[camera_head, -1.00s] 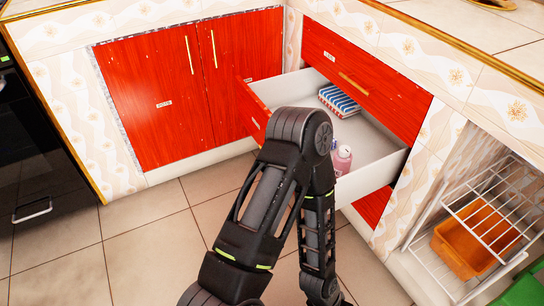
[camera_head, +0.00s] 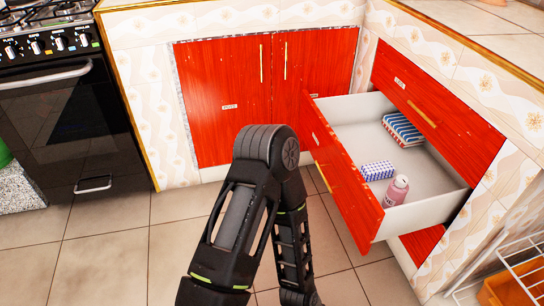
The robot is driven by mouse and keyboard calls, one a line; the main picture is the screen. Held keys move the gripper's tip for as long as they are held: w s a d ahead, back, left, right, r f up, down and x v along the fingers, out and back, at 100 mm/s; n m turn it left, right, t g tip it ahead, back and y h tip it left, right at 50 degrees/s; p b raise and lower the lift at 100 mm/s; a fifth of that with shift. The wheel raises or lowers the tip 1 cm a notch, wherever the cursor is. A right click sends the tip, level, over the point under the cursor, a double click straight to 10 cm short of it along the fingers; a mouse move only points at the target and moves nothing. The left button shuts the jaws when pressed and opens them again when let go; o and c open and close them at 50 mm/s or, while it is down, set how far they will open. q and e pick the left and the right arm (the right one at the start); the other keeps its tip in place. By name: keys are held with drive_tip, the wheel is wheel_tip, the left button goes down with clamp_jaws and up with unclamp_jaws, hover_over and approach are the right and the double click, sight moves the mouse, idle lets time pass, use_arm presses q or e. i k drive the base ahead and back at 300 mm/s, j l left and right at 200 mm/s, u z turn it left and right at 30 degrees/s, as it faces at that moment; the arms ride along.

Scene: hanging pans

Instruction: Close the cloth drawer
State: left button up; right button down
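The cloth drawer (camera_head: 345,192) stands pulled out from the right-hand cabinet, with a red front and a pale inside. In it lie a striped folded cloth (camera_head: 402,129), a blue and white patterned block (camera_head: 377,171) and a pink bottle (camera_head: 396,191) near the front panel. One of my arms, black and bent at the elbow, rises from the bottom of the view, left of the drawer and apart from it in the picture. I cannot tell which arm it is. Neither gripper shows.
A closed red drawer (camera_head: 440,96) is above the open one. Closed red cupboard doors (camera_head: 225,104) are at the back. A black oven (camera_head: 66,120) stands at the left, and a white wire rack (camera_head: 508,275) is at the lower right. Tiled floor (camera_head: 120,250) is clear at the left.

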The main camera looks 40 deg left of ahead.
sight(342, 134)
drive_tip(key=u, duration=1.2)
drive_tip(key=i+l, duration=0.15)
drive_tip(key=l, duration=0.15)
drive_tip(key=i+l, duration=0.1)
drive_tip(key=l, duration=0.25)
